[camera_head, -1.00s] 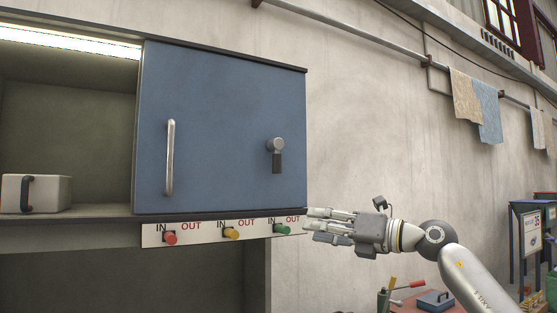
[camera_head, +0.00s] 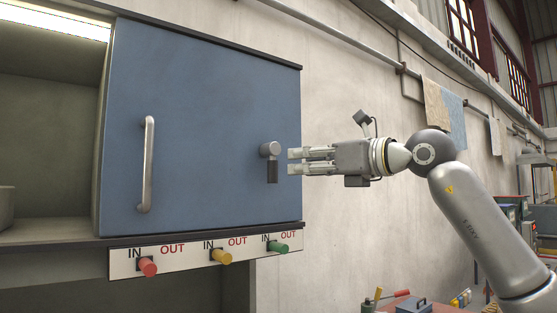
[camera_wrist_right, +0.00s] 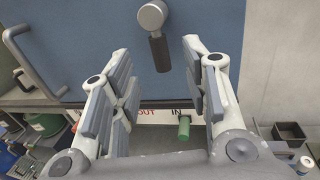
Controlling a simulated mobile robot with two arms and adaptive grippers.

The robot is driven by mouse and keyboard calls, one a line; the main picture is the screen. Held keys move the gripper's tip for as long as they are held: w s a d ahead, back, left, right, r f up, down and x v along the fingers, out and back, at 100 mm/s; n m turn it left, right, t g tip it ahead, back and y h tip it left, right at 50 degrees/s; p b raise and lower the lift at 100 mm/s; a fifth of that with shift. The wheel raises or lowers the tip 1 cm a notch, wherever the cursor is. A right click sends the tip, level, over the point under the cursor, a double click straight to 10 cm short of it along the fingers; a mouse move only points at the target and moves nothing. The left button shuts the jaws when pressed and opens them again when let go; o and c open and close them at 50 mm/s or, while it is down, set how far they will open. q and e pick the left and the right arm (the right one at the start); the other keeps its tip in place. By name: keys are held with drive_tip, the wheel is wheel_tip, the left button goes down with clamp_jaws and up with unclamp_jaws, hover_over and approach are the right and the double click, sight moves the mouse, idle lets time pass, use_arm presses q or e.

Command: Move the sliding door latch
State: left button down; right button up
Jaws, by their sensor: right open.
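The blue sliding door (camera_head: 205,125) covers the right part of the cabinet and has a long vertical metal handle (camera_head: 147,165). The latch (camera_head: 271,160) is a round metal knob with a dark lever hanging down, near the door's right edge. My right gripper (camera_head: 294,160) is open and empty, just right of the latch, its fingers pointing left at it. In the right wrist view the latch (camera_wrist_right: 157,38) shows ahead, above and between the open fingers (camera_wrist_right: 158,75), apart from them. My left gripper is not in view.
Below the door a white panel carries a red knob (camera_head: 148,267), a yellow knob (camera_head: 222,256) and a green knob (camera_head: 279,247), marked IN and OUT. The cabinet's left part is open. A red table (camera_head: 405,302) with tools stands low at the right.

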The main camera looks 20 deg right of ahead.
sight(277, 167)
drive_tip(key=shift+p+x, duration=0.4)
drive_tip(key=shift+x, duration=0.8)
drive_tip(key=p+x, duration=0.1)
drive_tip(key=x, duration=0.3)
drive_tip(key=shift+a, duration=0.15)
drive_tip(key=shift+p+x, duration=0.5)
drive_tip(key=shift+x, duration=0.3)
drive_tip(key=shift+f, duration=0.15)
drive_tip(key=c, duration=0.9)
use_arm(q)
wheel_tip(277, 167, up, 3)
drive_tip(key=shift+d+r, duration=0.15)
use_arm(e)
clamp_jaws()
